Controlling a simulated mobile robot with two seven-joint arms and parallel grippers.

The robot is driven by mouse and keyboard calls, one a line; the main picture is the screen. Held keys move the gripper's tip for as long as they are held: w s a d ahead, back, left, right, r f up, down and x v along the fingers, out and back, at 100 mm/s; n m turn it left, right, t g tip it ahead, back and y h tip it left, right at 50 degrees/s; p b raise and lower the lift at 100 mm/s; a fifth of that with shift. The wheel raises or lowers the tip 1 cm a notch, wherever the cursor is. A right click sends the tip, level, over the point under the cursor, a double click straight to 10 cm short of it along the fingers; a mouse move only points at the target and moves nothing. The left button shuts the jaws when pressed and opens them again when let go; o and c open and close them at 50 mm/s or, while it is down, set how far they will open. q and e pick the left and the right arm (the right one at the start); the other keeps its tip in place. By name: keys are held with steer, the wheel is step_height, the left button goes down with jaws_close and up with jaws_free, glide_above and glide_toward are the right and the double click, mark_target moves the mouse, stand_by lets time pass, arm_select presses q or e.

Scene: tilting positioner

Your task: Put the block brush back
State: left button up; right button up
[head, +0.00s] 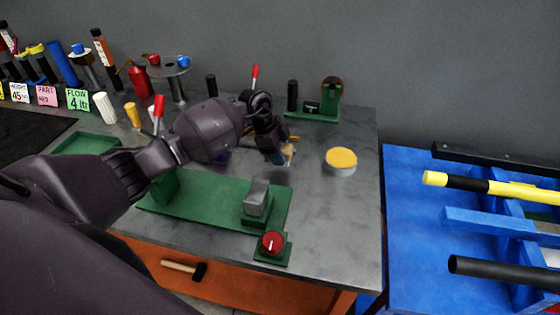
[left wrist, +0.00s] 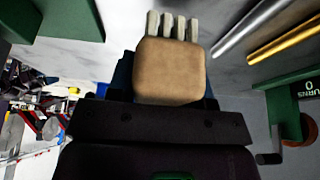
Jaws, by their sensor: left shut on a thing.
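The block brush (head: 288,154) has a tan wooden body and pale bristle tufts. My left gripper (head: 277,155) is shut on it and holds it over the grey table, right of the middle. In the left wrist view the brush's tan body (left wrist: 170,70) fills the space ahead of the gripper, with the bristles pointing away. Much of the brush is hidden by the gripper in the head view. My right gripper is not in view.
A round tin with a yellow top (head: 341,160) stands right of the brush. A green fixture plate (head: 205,200) with a grey block (head: 257,198) and a red knob (head: 272,241) lie nearer. A green stand (head: 331,98) is behind. A blue rack (head: 420,230) is at right.

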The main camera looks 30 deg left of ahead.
arm_select(q)
step_height(320, 180, down, 4)
steer(key=shift+r, duration=0.2)
steer(key=o, duration=0.9)
steer(key=shift+r, duration=0.1)
steer(key=v, duration=1)
steer(key=shift+a+r, duration=0.15)
steer(key=shift+r, duration=0.1)
steer(key=shift+s+a+r, duration=0.1)
steer(key=shift+a+r, duration=0.1)
steer(key=shift+r, duration=0.5)
